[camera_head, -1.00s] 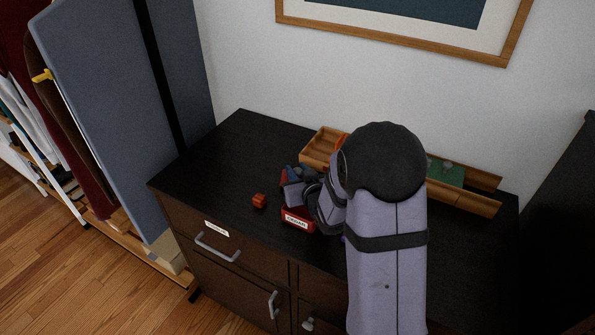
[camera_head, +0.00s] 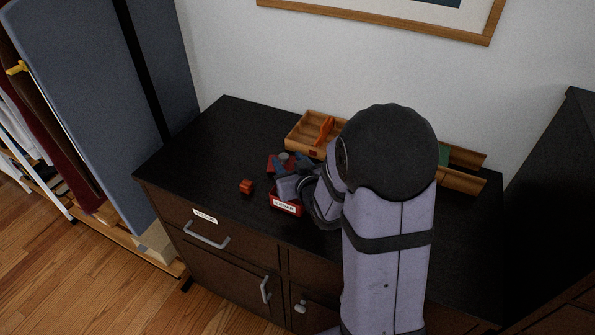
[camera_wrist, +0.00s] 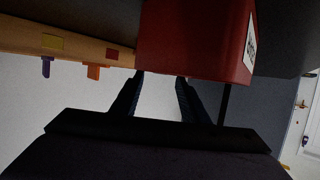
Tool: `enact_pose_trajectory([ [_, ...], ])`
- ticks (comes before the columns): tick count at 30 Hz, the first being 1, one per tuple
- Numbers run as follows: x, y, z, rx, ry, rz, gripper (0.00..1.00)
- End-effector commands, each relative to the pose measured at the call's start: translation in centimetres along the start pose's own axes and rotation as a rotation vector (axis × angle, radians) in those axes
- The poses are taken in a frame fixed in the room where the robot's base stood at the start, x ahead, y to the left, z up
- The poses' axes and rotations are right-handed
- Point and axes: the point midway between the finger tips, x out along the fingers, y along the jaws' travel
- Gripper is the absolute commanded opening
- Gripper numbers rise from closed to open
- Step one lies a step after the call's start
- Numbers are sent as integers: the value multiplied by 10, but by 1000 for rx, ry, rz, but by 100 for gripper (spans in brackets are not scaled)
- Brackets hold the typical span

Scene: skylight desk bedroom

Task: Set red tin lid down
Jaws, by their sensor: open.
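A red tin (camera_head: 287,208) with a white label stands near the front edge of the dark cabinet top. In the wrist view the red tin (camera_wrist: 190,40) and its label fill the top middle. My gripper (camera_wrist: 160,78) is open, its two dark fingers apart, with the tips at or very near the tin's edge; I cannot tell whether they touch. In the head view my gripper (camera_head: 287,172) is beside and over the tin, partly hiding it. A small red patch (camera_head: 273,162) shows by the fingers; I cannot tell whether it is the lid.
A small red-orange block (camera_head: 246,187) lies left of the tin. A wooden tray (camera_head: 303,130) with an orange piece (camera_head: 325,130) stands behind. Another wooden tray (camera_head: 462,182) is at the back right, partly behind my arm. The cabinet top's left part (camera_head: 200,140) is clear.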

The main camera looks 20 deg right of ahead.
Motion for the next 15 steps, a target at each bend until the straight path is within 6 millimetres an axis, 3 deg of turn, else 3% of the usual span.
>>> enact_pose_trajectory([
  [2,-17,0,0,0,2,1,41],
  [15,-31,-2,3,2,5,-11,41],
])
